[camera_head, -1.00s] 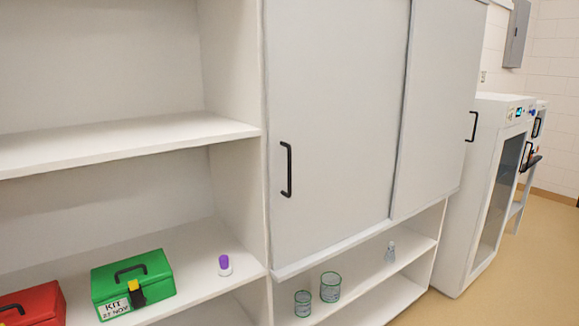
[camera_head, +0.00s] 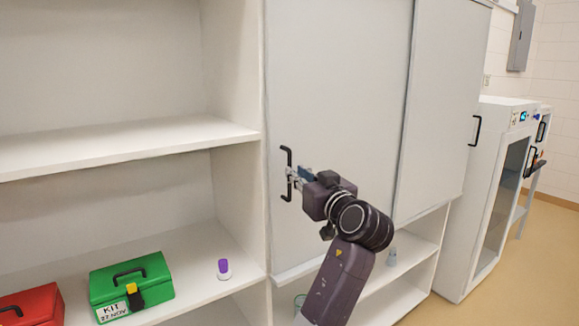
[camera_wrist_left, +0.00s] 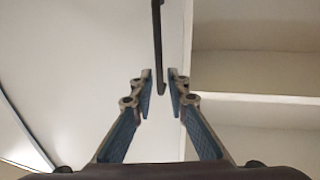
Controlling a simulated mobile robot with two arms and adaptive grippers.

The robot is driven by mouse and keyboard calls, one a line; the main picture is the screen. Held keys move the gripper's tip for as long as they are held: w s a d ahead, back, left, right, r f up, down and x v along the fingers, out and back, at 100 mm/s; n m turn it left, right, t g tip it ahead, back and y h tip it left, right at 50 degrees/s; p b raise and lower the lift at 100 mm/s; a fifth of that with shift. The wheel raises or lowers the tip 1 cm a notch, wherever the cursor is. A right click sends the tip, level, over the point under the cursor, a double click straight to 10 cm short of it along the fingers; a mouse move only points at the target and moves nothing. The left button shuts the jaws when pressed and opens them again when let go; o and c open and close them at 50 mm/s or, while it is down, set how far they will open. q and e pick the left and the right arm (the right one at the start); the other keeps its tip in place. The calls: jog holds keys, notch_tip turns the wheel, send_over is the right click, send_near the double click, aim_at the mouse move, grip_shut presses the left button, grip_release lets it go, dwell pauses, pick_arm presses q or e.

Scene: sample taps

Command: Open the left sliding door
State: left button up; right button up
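The left sliding door (camera_head: 335,90) is a pale grey panel on the white cabinet, and it is closed. Its black bar handle (camera_head: 287,158) stands upright near the door's left edge. My left gripper (camera_head: 291,180) is at this handle, reaching in from the lower right. In the left wrist view the gripper (camera_wrist_left: 162,92) has its two fingers apart. One end of the handle (camera_wrist_left: 158,45) shows between the fingertips, with gaps on both sides. My right gripper is in neither view.
The right sliding door (camera_head: 440,100) is also closed, with a black handle (camera_head: 476,130). Open shelves to the left hold a green kit box (camera_head: 160,268), a red box (camera_head: 35,305) and a purple-capped vial (camera_head: 223,268). A white appliance (camera_head: 490,190) stands to the right.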

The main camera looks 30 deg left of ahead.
pick_arm(q)
jog(key=p, duration=0.1)
send_over(289, 196)
jog(key=shift+w+a, duration=0.15)
jog(key=shift+w, duration=0.15)
jog(key=shift+f, duration=0.1)
grip_shut()
